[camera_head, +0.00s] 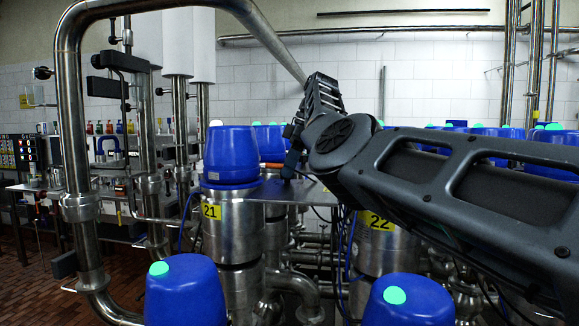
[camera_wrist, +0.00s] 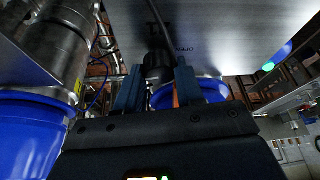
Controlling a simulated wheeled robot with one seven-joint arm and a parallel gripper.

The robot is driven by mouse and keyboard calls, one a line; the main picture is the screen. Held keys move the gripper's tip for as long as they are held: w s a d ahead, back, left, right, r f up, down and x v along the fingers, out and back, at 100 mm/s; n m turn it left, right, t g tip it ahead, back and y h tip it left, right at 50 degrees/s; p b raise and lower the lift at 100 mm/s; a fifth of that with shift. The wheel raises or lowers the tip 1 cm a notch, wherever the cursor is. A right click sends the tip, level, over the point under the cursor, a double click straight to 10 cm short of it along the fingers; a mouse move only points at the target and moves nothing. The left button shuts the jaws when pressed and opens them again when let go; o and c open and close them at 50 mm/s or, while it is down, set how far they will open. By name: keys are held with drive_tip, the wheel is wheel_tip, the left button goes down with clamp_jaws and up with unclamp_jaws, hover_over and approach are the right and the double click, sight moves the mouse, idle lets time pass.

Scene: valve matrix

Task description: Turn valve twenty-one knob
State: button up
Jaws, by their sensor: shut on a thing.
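Valve twenty-one is a steel cylinder with a blue cap (camera_head: 232,156) and a yellow "21" label (camera_head: 211,212), left of centre in the head view. A flat metal plate (camera_head: 270,192) sits beside it and fills the top of the wrist view (camera_wrist: 225,30). My gripper (camera_head: 288,172) reaches down to this plate, to the right of the blue cap. In the wrist view, its two blue-grey fingers (camera_wrist: 158,88) are closed around a black knob (camera_wrist: 157,62) at the plate. The knob is hidden in the head view, and its turn angle cannot be told.
Valve twenty-two, with a yellow label (camera_head: 379,220), stands to the right, its top hidden by my arm. Two more blue caps (camera_head: 186,292) (camera_head: 408,302) stand in front. A large steel pipe (camera_head: 70,110) bends up at the left. Blue cables hang between the valves.

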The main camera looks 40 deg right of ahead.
drive_tip(key=o, duration=1)
drive_tip(key=shift+o, duration=0.2)
drive_tip(key=v, duration=0.7)
drive_tip(key=shift+d+r+b, duration=0.2)
drive_tip(key=shift+r+b, duration=0.1)
drive_tip(key=shift+b, duration=0.15)
drive_tip(key=shift+s+d, duration=0.1)
